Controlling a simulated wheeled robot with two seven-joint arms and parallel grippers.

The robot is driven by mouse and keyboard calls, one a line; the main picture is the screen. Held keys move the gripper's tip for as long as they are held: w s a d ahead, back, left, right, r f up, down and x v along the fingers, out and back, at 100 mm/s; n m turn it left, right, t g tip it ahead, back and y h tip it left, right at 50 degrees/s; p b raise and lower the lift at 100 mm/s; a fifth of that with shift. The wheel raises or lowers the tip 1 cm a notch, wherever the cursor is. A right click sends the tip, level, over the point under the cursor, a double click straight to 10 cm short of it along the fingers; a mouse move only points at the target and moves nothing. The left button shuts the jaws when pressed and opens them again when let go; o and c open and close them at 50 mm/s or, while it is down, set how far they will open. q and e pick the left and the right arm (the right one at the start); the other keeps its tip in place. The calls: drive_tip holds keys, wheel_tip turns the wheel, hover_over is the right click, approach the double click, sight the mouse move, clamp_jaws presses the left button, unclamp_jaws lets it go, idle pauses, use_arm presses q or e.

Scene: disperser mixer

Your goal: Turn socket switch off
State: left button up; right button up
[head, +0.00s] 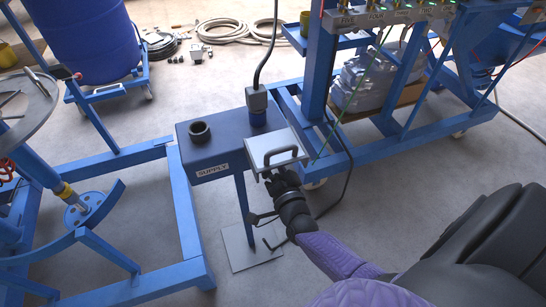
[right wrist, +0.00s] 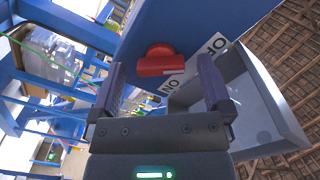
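The blue supply box (head: 213,150) stands on a post, with a "SUPPLY" label on its front. The red socket switch (right wrist: 158,64) shows in the right wrist view on a blue face. Its bar lies sideways in the picture, beside a white ON/OFF label (right wrist: 198,67); I cannot tell its setting surely. My right gripper (head: 272,180) is just below the box's right end. In the right wrist view its two fingers (right wrist: 161,66) are apart, with the switch seen between them and no visible grip on it. The head view hides the switch. My left gripper is not in view.
A grey plate with a handle (head: 277,151) sits at the box's right end, close above my right gripper.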

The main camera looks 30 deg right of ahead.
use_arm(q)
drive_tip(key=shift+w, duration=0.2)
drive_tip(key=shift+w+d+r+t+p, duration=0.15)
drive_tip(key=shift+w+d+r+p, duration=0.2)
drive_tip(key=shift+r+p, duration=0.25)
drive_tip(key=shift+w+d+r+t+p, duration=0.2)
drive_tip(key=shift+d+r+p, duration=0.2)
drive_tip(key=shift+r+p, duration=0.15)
use_arm(e)
drive_tip(key=v, duration=1)
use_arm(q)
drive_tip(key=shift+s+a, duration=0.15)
use_arm(e)
drive_tip(key=shift+w+a, duration=0.1)
